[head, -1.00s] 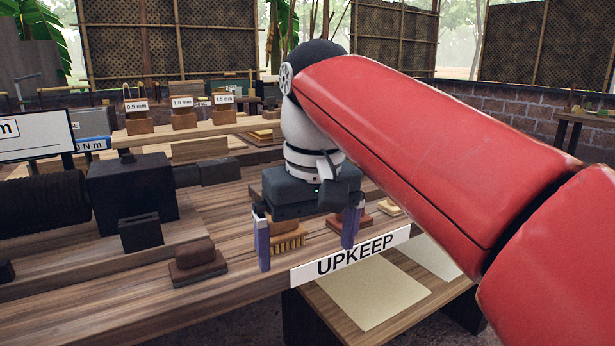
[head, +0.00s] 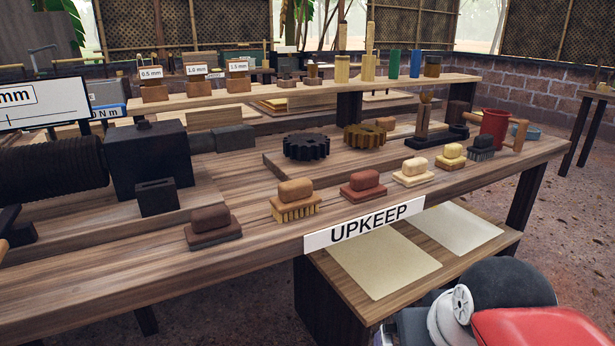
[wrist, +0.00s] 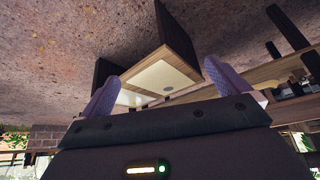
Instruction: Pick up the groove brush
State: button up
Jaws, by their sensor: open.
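A brush with a tan block handle and yellow bristles (head: 296,201) stands bristles down on the bench, left of the UPKEEP sign. A smaller brush with dark bristles (head: 481,147) stands farther right, near the red mug. No label shows which one is the groove brush. My gripper (wrist: 165,84) is open and empty in the wrist view, its two purple fingers spread wide. In the head view, part of my arm shows at the lower right, well away from both brushes; the fingertips are not visible there.
Other block-handled tools stand along the bench's front edge: a dark brown one (head: 213,229), a red-brown one (head: 363,186) and a cream one (head: 415,171). The UPKEEP sign (head: 364,229) hangs on the edge. A lower shelf with pale sheets (head: 385,262) sits below. Two gears lie behind.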

jog(key=w+a+r+n+y+b, duration=0.1)
jog(key=w+a+r, duration=0.2)
jog(key=w+r, duration=0.25)
jog(key=w+a+r+n+b, duration=0.2)
jog(key=w+a+r, duration=0.2)
jog(key=w+r, duration=0.15)
notch_tip(320, 180, up, 5)
jog(key=n+g+y+b, duration=0.1)
jog(key=n+g+b, duration=0.1)
jog(key=n+b, duration=0.1)
send_over(294, 196)
jog(key=d, duration=0.1)
jog(key=shift+s+d+r, duration=0.1)
jog(key=shift+s+d, duration=0.1)
jog(key=shift+s, duration=0.25)
jog(key=shift+w+a, duration=0.1)
jog(key=shift+a, duration=0.15)
jog(key=shift+w+a+f, duration=0.1)
jog(key=shift+w+f, duration=0.05)
jog(key=shift+f, duration=0.15)
jog(key=x, duration=0.2)
jog(key=b+x, duration=0.1)
jog(key=x, duration=0.1)
jog(key=b+x, duration=0.1)
jog(key=x, duration=0.2)
jog(key=shift+w+r, duration=0.1)
jog(key=shift+w, duration=0.25)
